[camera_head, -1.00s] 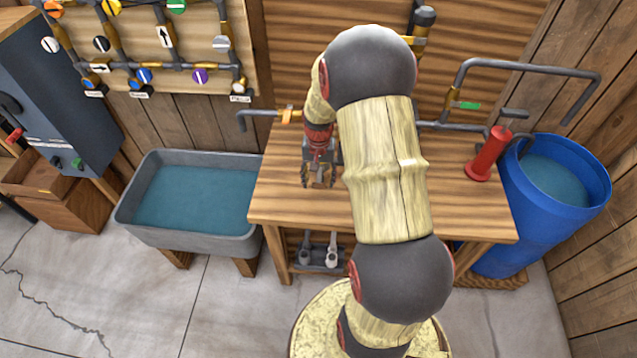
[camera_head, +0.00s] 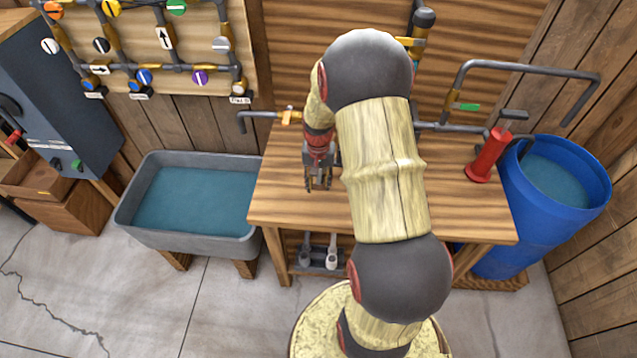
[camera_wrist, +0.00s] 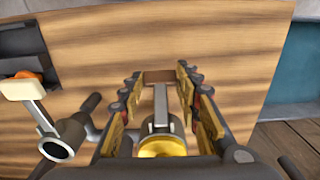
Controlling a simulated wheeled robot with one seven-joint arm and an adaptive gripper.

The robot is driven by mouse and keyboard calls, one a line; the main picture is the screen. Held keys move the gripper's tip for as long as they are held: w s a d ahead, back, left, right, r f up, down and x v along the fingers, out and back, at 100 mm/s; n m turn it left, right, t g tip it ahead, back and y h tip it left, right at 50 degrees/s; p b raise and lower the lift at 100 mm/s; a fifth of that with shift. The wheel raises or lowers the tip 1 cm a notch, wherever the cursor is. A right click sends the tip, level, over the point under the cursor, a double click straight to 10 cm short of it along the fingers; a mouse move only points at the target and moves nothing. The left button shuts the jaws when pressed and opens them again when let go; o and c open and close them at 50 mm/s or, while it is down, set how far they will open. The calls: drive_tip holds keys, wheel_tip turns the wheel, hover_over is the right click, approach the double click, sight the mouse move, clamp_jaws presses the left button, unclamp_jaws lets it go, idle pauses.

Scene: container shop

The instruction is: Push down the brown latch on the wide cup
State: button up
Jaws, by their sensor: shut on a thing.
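My gripper (camera_head: 319,184) is over the left part of the wooden table in the head view, pointing down. In the wrist view its two gold-padded fingers (camera_wrist: 158,80) are closed around a brown latch (camera_wrist: 158,76), one finger on each side. A grey lever arm (camera_wrist: 161,105) runs from the latch down to the wide cup (camera_wrist: 162,146), a grey round body with a yellow inside, partly hidden by the gripper. In the head view my gripper and arm hide the latch and cup.
The table (camera_head: 280,200) is mostly bare. In the wrist view a grey pipe cup (camera_wrist: 58,148) with a white latch (camera_wrist: 22,88) stands close on the left. A red cylinder (camera_head: 487,157), a blue barrel (camera_head: 515,205) and a grey water trough (camera_head: 190,238) are farther off.

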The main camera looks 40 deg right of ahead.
drive_tip(key=shift+c, duration=1.4)
drive_tip(key=shift+w+d+f+t+h+b, duration=0.15)
drive_tip(key=shift+f+t+h+b, duration=0.4)
drive_tip(key=shift+b, duration=0.6)
drive_tip(key=shift+d+r+t+h+b, duration=0.15)
drive_tip(key=shift+t+h+b, duration=0.1)
drive_tip(key=shift+h+b, duration=0.25)
drive_tip(key=o, duration=1.1)
drive_tip(key=shift+o, duration=0.3)
drive_tip(key=shift+r, duration=0.1)
drive_tip(key=v, duration=1.2)
